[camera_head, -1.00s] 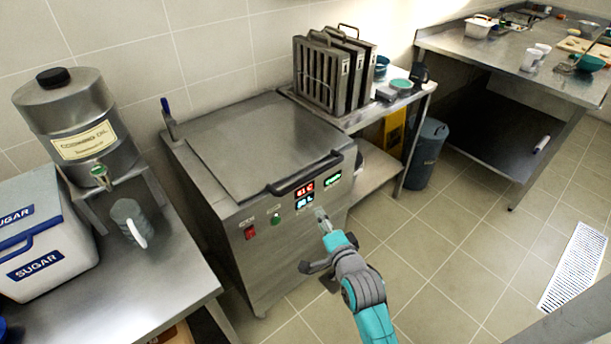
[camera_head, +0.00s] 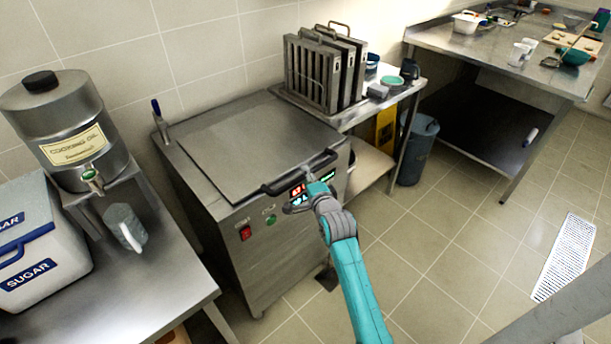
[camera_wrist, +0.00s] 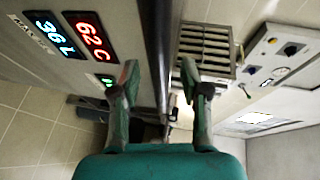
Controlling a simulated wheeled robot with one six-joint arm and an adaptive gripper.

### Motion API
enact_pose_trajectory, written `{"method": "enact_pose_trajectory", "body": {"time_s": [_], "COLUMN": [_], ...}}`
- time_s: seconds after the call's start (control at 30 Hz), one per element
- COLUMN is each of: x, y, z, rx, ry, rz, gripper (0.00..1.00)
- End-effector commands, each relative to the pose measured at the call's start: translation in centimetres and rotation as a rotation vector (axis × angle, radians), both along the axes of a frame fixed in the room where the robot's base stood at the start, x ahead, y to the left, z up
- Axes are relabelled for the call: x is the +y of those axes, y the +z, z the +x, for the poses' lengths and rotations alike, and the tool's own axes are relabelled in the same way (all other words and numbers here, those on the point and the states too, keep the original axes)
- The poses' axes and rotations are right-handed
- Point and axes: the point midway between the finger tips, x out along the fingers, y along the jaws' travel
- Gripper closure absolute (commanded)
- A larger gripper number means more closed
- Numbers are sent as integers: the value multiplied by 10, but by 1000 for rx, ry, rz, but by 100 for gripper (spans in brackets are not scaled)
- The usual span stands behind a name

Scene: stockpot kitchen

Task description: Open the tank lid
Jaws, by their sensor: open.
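The tank (camera_head: 255,245) is a steel box with a flat lid (camera_head: 245,140) that lies shut on top. A dark bar handle (camera_head: 285,184) runs along the lid's front edge. My gripper (camera_head: 309,178) is at the front of the tank, close to the handle, and partly covers the display. In the wrist view my gripper (camera_wrist: 162,80) is open, and the dark handle bar (camera_wrist: 160,50) runs between its two fingers. I cannot tell whether either finger touches the bar. The red and blue-green digits of the display (camera_wrist: 72,38) show left of the fingers.
A steel table with a cooking oil dispenser (camera_head: 70,125), a jug (camera_head: 125,226) and a sugar box (camera_head: 35,245) stands on the left. A rack of metal panels (camera_head: 322,70) stands on the side table behind the tank.

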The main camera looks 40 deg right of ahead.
Motion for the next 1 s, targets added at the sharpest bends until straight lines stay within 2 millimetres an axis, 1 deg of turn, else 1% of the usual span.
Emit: {"method": "enact_pose_trajectory", "body": {"time_s": [0.1,0.2,0.47,0.5,0.57,0.6,0.67,0.7,1.0], "x": [-4,-5,-6,-6,-6,-6,-6,-6,-6], "y": [-2,-3,-4,-3,-4,-3,-3,-3,-2], "z": [10,14,15,15,15,15,15,15,16], "rx": [0,2,1,1,1,1,1,1,4], "ry": [0,0,0,0,0,0,0,0,0], "rz": [0,1,0,0,0,0,0,0,-1], "gripper": [55,55,55,57,72,82,97,100,100]}}
